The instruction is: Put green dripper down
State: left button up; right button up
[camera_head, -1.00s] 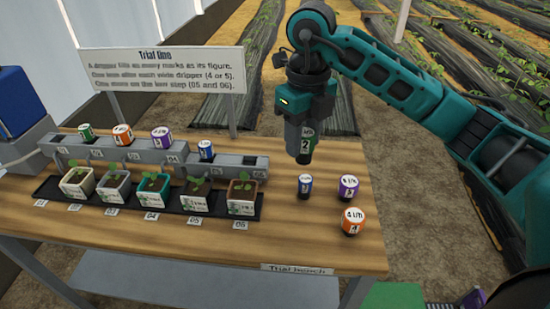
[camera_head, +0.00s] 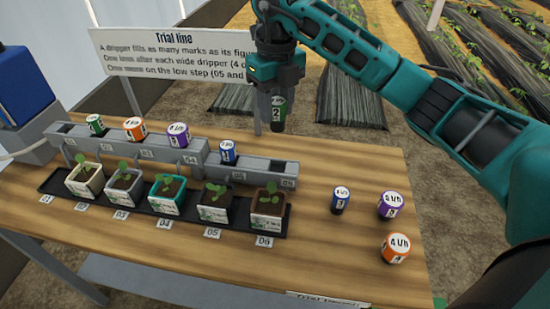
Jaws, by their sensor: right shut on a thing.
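My right gripper (camera_head: 277,92) is shut on a green dripper (camera_head: 278,114) marked 2. It holds the dripper upright in the air, near the back of the bench, behind the right end of the low step (camera_head: 262,170). Another green dripper (camera_head: 95,125) stands in the grey rail (camera_head: 78,141) at the left, beside an orange one (camera_head: 134,129) and a purple one (camera_head: 178,135). A blue dripper (camera_head: 227,153) stands at the left of the low step. My left gripper is not in view.
Loose on the bench (camera_head: 330,250) at right stand a blue dripper (camera_head: 341,200), a purple one (camera_head: 390,205) and an orange one (camera_head: 396,248). Potted seedlings stand in a black tray (camera_head: 150,211) before the rail. A sign (camera_head: 170,52) stands behind.

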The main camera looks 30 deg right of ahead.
notch_tip(320, 180, down, 12)
jog(key=shift+f, duration=0.5)
jog(key=shift+f+b, duration=0.15)
jog(key=shift+b, duration=0.15)
jog(key=o, duration=1)
jog(key=shift+r, duration=0.5)
notch_tip(320, 180, up, 11)
jog(key=shift+r, duration=0.2)
